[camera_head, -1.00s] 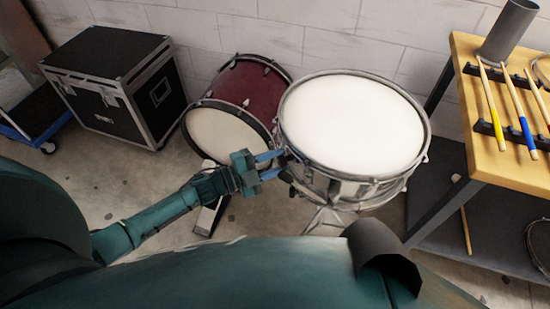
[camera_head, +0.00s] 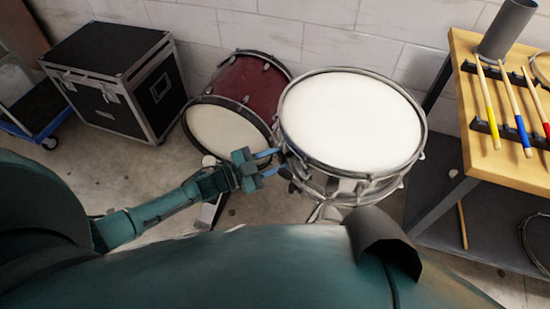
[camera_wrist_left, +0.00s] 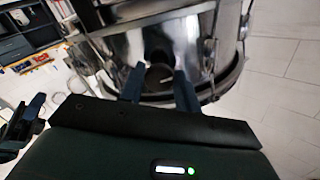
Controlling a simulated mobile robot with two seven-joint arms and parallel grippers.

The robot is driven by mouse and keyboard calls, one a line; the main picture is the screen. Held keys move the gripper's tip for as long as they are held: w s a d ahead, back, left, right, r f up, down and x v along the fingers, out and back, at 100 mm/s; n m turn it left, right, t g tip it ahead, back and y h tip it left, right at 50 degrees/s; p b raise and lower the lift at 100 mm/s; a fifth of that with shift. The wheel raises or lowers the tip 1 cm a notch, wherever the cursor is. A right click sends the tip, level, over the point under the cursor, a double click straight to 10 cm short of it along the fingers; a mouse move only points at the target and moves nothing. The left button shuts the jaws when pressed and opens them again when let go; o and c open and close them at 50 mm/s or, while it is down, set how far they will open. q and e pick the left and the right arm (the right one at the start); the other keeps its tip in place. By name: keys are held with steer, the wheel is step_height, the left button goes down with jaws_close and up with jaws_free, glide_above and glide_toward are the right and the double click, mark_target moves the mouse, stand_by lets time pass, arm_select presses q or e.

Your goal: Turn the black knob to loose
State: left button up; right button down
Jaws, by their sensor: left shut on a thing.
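The snare drum (camera_head: 352,120) has a white head and a chrome shell and stands on a stand. My left gripper (camera_head: 277,161) is at the near left side of its shell, with its blue fingers pointing at the drum. In the left wrist view, the black knob (camera_wrist_left: 159,75) sits on the chrome shell between the two fingertips, and the left gripper (camera_wrist_left: 160,85) is shut on it. The knob's mark and turn angle are too small to read. In the head view the knob is hidden by the fingers. My right gripper is not in view.
A red bass drum (camera_head: 243,92) lies behind my left gripper. A black case (camera_head: 115,85) stands at the left. A wooden bench (camera_head: 490,170) at the right holds drumsticks (camera_head: 520,125) and a grey cylinder (camera_head: 507,30). Bare floor (camera_head: 115,185) lies left of my arm.

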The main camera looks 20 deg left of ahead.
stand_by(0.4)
arm_select(q)
steer(key=o, duration=0.9)
steer(key=shift+o, duration=0.2)
steer(key=v, duration=1.3)
steer(key=shift+s+a, duration=0.1)
steer(key=shift+a, duration=0.05)
